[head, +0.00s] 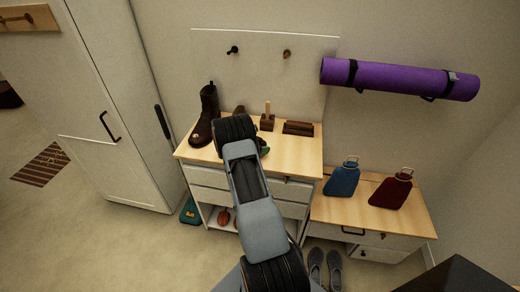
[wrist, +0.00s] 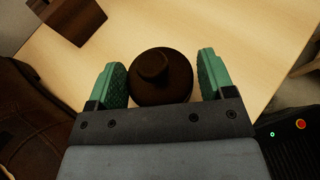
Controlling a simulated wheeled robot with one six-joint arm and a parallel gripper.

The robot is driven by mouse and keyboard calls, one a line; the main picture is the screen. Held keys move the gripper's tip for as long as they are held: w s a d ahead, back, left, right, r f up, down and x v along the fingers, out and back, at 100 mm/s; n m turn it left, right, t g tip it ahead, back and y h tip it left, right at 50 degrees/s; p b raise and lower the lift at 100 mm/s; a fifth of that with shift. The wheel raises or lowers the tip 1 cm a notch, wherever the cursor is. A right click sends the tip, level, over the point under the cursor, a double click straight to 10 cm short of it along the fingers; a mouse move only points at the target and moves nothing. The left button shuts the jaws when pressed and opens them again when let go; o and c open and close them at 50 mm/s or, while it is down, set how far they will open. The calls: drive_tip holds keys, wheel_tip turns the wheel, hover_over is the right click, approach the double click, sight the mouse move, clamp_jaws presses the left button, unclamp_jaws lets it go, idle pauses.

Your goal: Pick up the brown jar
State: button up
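The brown jar (wrist: 162,80) is dark and round with a small knob-like top. In the wrist view it stands on the light wooden top of the cabinet, between the two green pads of my gripper (wrist: 161,70). The pads are spread wide, one on each side, with a narrow gap to the jar, smallest on the left. The jar's near side is hidden behind the gripper body. In the head view my arm covers most of the jar's place, and only a bit of green finger (head: 264,151) shows.
A dark boot (head: 206,115) stands left on the cabinet top (head: 292,152). A wooden brush holder (head: 267,121) and a dark brown block (head: 298,128) are at the back. A purple rolled mat (head: 400,79) hangs above.

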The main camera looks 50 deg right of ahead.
drive_tip(key=c, duration=0.9)
drive_tip(key=shift+c, duration=0.2)
drive_tip(key=shift+r, duration=0.15)
